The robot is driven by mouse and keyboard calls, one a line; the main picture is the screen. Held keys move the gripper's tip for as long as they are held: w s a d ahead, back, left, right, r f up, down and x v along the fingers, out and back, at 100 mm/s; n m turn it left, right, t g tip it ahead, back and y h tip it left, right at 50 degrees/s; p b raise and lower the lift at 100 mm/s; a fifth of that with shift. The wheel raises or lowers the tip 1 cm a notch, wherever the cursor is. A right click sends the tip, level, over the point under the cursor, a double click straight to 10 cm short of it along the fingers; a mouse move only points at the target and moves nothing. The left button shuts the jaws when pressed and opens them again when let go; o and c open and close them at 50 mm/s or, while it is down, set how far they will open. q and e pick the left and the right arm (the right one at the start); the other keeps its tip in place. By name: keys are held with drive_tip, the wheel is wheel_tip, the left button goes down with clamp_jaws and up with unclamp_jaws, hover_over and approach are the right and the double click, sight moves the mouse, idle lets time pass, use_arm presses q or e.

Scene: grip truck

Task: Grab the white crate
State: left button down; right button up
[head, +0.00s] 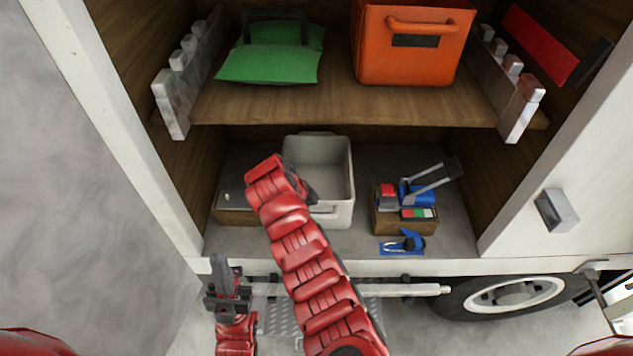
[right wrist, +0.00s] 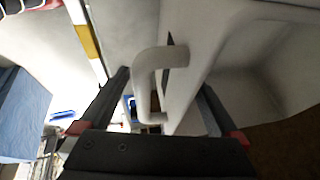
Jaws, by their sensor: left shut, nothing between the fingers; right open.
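The white crate (head: 343,212) stands open and upright on the lower shelf of the truck compartment; its inside looks empty. My right arm reaches over its left side and hides part of it. My right gripper (head: 305,188) is at the crate's left side, mostly hidden by the arm in the head view. In the right wrist view, my right gripper (right wrist: 163,82) is open, and the crate's white handle (right wrist: 146,85) appears between its two fingers, not clamped. My left gripper (head: 222,272) is shut and empty, low in front of the truck, left of the right arm.
A wooden box with tools (head: 405,222) stands right of the crate, with a blue tool (head: 402,244) before it. Another wooden box (head: 233,216) is at left. The upper shelf (head: 340,108) holds an orange crate (head: 412,65) and green bag (head: 270,64). A wheel (head: 512,294) is below.

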drive_tip(key=shift+w+f, duration=0.1)
drive_tip(key=shift+f, duration=0.25)
clamp_jaws()
idle(0.3)
